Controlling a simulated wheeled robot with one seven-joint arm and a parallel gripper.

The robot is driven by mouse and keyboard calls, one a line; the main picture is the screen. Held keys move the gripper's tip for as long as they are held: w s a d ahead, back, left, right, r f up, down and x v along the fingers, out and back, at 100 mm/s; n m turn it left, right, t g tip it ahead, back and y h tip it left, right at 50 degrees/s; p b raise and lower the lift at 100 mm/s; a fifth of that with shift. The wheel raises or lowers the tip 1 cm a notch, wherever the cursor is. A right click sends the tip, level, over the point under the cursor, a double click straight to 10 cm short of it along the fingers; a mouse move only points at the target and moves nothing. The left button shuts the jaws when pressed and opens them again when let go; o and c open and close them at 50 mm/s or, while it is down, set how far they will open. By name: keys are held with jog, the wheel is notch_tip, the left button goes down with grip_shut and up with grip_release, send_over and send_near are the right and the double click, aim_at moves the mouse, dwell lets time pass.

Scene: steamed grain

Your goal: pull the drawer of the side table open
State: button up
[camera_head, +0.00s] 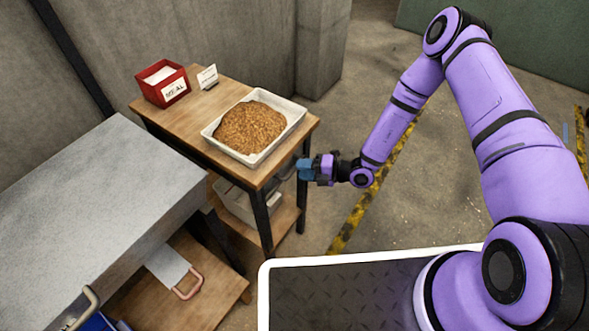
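The side table (215,105) has a wooden top, black legs and a lower shelf, and stands at the upper middle of the head view. A small part of what looks like the drawer or its handle (287,171) shows under the right end of the top, beside my gripper; most of the drawer front is hidden by the angle. My gripper (303,169), with blue fingers on a purple arm, reaches in from the right, at that right end just below top height. I cannot tell whether the fingers touch the handle, or whether they are open or shut.
A white tray of brown grain (296,108), a red box (149,92) labelled MEAL and a small card (207,77) are on the tabletop. A pale bin (236,203) sits on the lower shelf. A grey-topped bench (100,200) stands at left.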

aim_at(294, 170)
jog(key=shift+x, duration=1.7)
grip_shut()
